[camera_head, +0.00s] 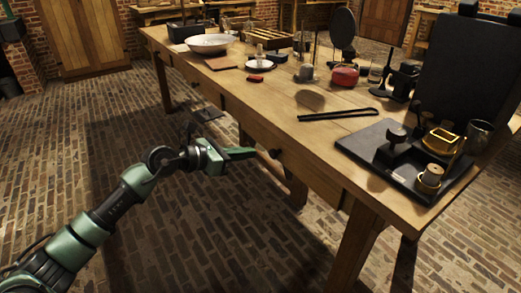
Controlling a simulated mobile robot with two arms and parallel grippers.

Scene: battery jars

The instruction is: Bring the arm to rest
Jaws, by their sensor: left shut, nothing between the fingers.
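My left arm comes in from the lower left and reaches out over the brick floor. Its green left gripper (240,154) is shut and empty, pointing right, in front of the wooden table (290,101). It is lower in the picture than the tabletop and looks apart from the table's front side, though the exact gap is hard to judge. My right gripper does not show.
The table holds a white bowl (209,44), a red object (345,75), black tongs (337,114) and a black tray (366,153) with brass and metal pieces. The brick floor (90,150) left of the table is clear. Wooden doors (83,35) stand behind.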

